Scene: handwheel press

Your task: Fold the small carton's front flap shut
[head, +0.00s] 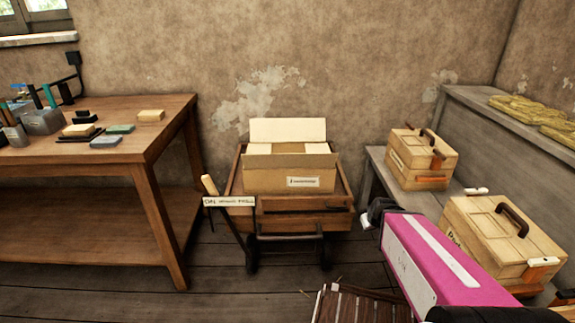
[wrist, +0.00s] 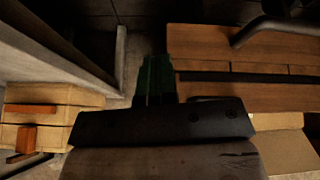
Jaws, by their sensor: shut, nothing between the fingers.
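The small carton (head: 285,180) is a tan cardboard box with a white label, on the wooden cart at centre. Its pale back flap (head: 287,130) stands up, and the side flaps (head: 313,148) lie inward. The front flap (head: 290,160) shows as a strip along the front top edge; its exact angle is unclear. My gripper (head: 372,213) is right of the carton, apart from it. In the wrist view my gripper (wrist: 155,80) has its dark green fingers shut and empty; part of the carton (wrist: 285,150) shows at lower right.
The wooden cart (head: 290,205) has a front handle and a lever with a sign (head: 229,201) at left. Wooden boxes (head: 421,160) stand on the grey bench at right. A workbench (head: 150,143) is at left. A slatted crate (head: 360,305) lies on the floor in front.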

